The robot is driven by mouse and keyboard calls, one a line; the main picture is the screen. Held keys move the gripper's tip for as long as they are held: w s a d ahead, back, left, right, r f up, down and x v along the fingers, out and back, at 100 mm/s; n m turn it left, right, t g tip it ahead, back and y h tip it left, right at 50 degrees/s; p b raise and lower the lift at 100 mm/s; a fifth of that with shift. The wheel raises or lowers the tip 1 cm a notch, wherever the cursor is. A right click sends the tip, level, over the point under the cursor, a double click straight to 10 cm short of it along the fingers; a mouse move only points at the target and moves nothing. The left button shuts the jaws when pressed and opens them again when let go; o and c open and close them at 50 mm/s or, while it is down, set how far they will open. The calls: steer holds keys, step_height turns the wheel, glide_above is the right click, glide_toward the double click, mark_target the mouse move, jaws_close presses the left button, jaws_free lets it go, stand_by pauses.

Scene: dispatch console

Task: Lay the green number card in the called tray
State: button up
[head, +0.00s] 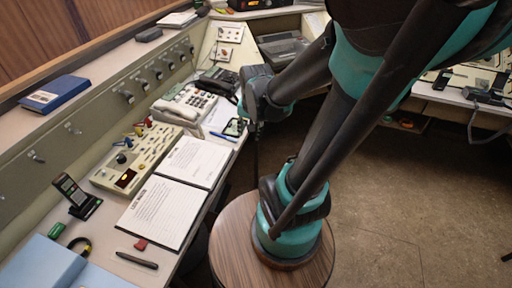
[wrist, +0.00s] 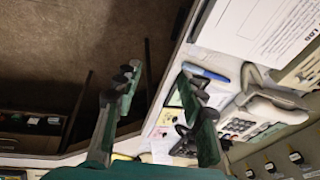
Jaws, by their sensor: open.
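My gripper (wrist: 158,82) is open and empty, with its two green fingers apart over the front edge of the desk. In the head view my gripper (head: 254,128) hangs beside the desk edge near the telephone, partly hidden by my arm. A small dark-framed item with a pale, greenish face (head: 234,127) lies on the desk close to it. Small pale cards or papers (wrist: 166,117) show between and behind the fingers in the wrist view. I cannot tell which item is the green number card. I cannot make out the called tray for certain.
A beige telephone (head: 186,104), a blue pen (head: 222,137) and an open binder (head: 172,190) crowd the desk. A button console (head: 135,160) stands behind the binder. The floor (head: 400,210) at right is clear.

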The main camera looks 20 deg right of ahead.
steer(key=s+f+n+t, duration=0.1)
steer(key=s+f+n, duration=0.2)
steer(key=s+n, duration=0.2)
steer(key=shift+s+d+n, duration=0.25)
steer(key=shift+d+n, duration=0.1)
steer(key=shift+n, duration=0.35)
stand_by(0.5)
